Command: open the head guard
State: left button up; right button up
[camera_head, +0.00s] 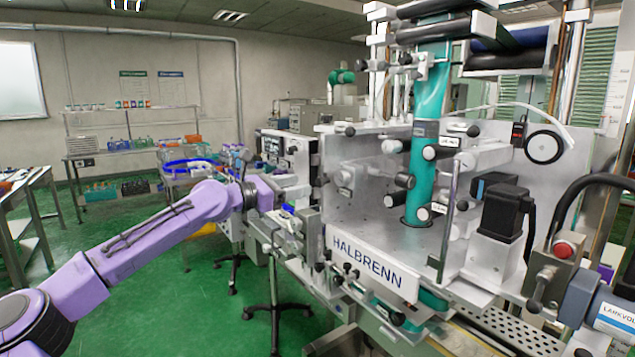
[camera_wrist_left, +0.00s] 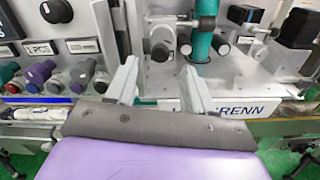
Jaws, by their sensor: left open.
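The machine head (camera_head: 425,150) stands in the right half of the head view, with a teal sleeve tube running down through a metal plate. An upright metal bar handle (camera_head: 449,215) stands in front of the tube. I cannot clearly make out the guard panel itself; it may be transparent. My left gripper (camera_head: 300,213) is open, at the left front edge of the machine beside the HALBRENN plate (camera_head: 367,262). In the left wrist view its two fingers (camera_wrist_left: 160,76) are apart with nothing between them, pointing toward the machine face and the teal tube (camera_wrist_left: 202,35). My right gripper is out of view.
A row of coloured knobs (camera_wrist_left: 60,80) and a small display lie left of the fingers in the wrist view. A red button (camera_head: 563,250) on a bracket is at the right. Green floor is open at left.

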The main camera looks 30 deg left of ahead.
aim_at(318, 182)
pick_arm(q)
jog(key=x, duration=0.7)
jog(key=shift+w+d+f, duration=0.1)
jog(key=shift+w+f, duration=0.05)
grip_shut()
